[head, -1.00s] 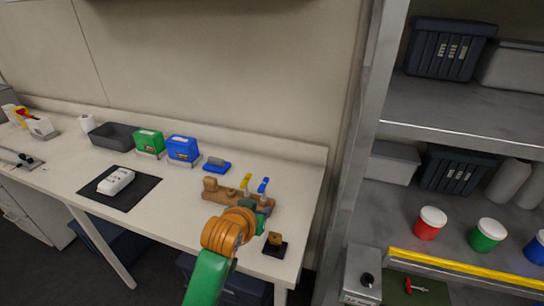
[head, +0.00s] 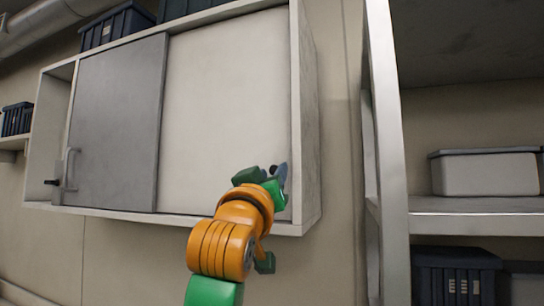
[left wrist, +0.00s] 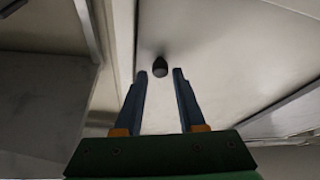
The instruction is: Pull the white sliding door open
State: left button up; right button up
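The white sliding door (head: 220,110) covers the right part of a wall cabinet in the head view. A grey sliding door (head: 118,125) covers the left part. My left gripper (head: 274,176) is in front of the white door's lower right side. In the left wrist view the left gripper (left wrist: 160,74) has its two blue fingers apart. A small dark knob (left wrist: 160,66) on the white surface shows between and just beyond the fingertips. Whether the fingers touch it cannot be told. In the head view the hand partly hides the knob. My right gripper is not in view.
The cabinet's right side wall (head: 306,130) stands close to my left gripper. A metal shelf unit (head: 384,150) rises at the right, with a grey box (head: 486,175) on it. The grey door has a bar handle (head: 70,168). Dark crates (head: 118,25) stand on top of the cabinet.

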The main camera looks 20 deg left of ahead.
pick_arm(q)
jog(key=shift+w+f, duration=0.1)
jog(key=shift+w, duration=0.7)
jog(key=shift+s, duration=0.25)
grip_shut()
dwell(0.5)
